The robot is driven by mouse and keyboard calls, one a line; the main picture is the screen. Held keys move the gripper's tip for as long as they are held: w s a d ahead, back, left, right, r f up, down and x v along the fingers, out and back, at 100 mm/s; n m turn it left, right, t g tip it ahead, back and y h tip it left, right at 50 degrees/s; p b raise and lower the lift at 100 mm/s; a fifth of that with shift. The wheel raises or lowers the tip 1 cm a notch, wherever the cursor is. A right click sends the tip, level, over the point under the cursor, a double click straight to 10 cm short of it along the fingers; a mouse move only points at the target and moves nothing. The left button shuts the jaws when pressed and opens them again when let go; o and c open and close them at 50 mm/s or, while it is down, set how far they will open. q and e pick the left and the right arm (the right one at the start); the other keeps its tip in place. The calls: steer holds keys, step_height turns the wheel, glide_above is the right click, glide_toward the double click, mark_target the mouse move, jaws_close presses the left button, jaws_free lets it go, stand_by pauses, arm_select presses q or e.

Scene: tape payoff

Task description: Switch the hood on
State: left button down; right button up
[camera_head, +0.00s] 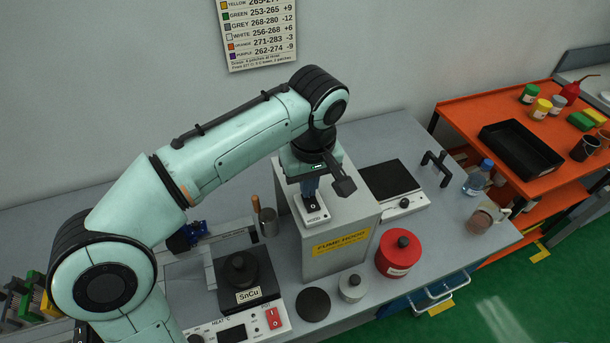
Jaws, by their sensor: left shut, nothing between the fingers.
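The fume hood (350,257) is a grey box with a yellow label, standing on the grey bench. Its small white switch plate (318,219), marked HOOD, lies on top with a dark rocker in it. My left gripper (311,198) points straight down over this plate, with its fingers shut and empty. The fingertips are at or just above the rocker; I cannot tell whether they touch it. They hide part of the rocker, so I cannot tell its position. My right gripper is not in view.
In front stands the SnCu solder pot (240,268) with a red HEAT switch (273,318). A red can (399,254) and small steel pot (352,287) are beside the hood. A hotplate (391,181) is behind it. A water bottle (477,178) stands right. An orange cart (472,107) stands beyond.

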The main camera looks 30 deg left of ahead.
arm_select(q)
steer(key=shift+f, duration=0.15)
steer(key=shift+d, duration=0.1)
steer(key=shift+f, duration=0.3)
steer(key=shift+s, duration=0.1)
steer(key=shift+s+d, duration=0.2)
steer(key=shift+d, duration=0.05)
steer(key=shift+s+d+r, duration=0.1)
steer(key=shift+s+d, duration=0.15)
steer(key=shift+d, duration=0.05)
